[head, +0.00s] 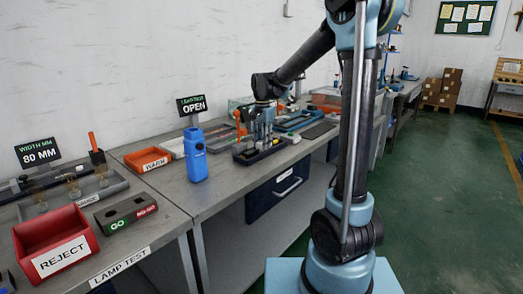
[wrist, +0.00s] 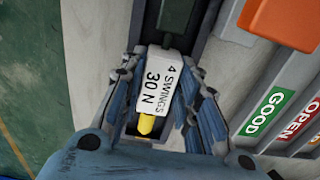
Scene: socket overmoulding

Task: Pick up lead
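My gripper (wrist: 158,75) points down in the wrist view, its blue fingers on both sides of a white block (wrist: 157,85) marked "4 SWINGS 30 N". A yellow rounded piece (wrist: 146,124) shows at the block's near end. I cannot tell whether the fingers touch the block or stand just clear of it. In the head view my gripper (head: 262,132) is low over a dark tray (head: 246,158) on the bench. I cannot make out a lead for sure in either view; the fingers hide part of what lies between them.
An orange piece (wrist: 280,22) and a rack labelled GOOD and OPEN (wrist: 297,122) lie right of my gripper. On the bench stand a blue tester (head: 195,155), an orange WARM bin (head: 148,159), an OPEN display (head: 192,105) and a red REJECT bin (head: 48,236). Bare bench lies in front of the tester.

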